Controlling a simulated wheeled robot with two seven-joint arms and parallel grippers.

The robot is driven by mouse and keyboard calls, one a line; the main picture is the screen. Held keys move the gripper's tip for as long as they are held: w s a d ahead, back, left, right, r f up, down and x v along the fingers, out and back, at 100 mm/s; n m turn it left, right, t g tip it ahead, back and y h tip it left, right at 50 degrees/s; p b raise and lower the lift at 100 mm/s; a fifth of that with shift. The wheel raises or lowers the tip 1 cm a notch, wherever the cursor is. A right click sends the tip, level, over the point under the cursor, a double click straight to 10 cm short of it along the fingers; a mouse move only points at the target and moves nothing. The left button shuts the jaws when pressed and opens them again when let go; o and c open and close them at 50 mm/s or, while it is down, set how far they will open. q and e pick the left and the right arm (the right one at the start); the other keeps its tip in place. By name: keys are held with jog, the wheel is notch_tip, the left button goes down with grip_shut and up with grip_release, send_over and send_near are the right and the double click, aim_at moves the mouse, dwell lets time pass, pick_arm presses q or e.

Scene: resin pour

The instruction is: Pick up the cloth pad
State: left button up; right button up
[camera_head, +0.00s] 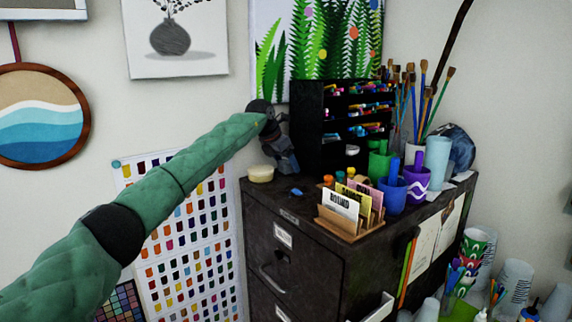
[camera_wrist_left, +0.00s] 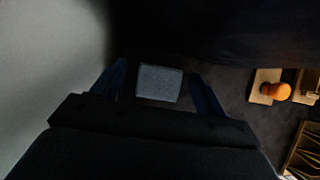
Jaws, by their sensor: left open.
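The cloth pad, a small grey-blue square (camera_wrist_left: 160,83), lies flat on the dark cabinet top in the left wrist view. It appears to be the small blue piece (camera_head: 296,191) near the cabinet's front edge in the head view. My left gripper (camera_head: 289,170) points down above the cabinet top, beside the black rack. In the left wrist view its open fingers (camera_wrist_left: 159,74) stand on either side of the pad, with gaps showing. The remaining height above the pad is hard to tell. My right gripper is not in view.
A pale round tub (camera_head: 261,173) sits at the cabinet's left corner. The black marker rack (camera_head: 308,130) stands close behind the gripper. A wooden card holder (camera_head: 350,228) and cups are to the right. An orange-knobbed item (camera_wrist_left: 279,91) lies right of the pad.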

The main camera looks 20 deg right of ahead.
pick_arm(q)
jog(key=shift+w+f, duration=0.1)
jog(key=shift+f, duration=0.05)
jog(key=c, duration=1)
jog(key=shift+c, duration=0.2)
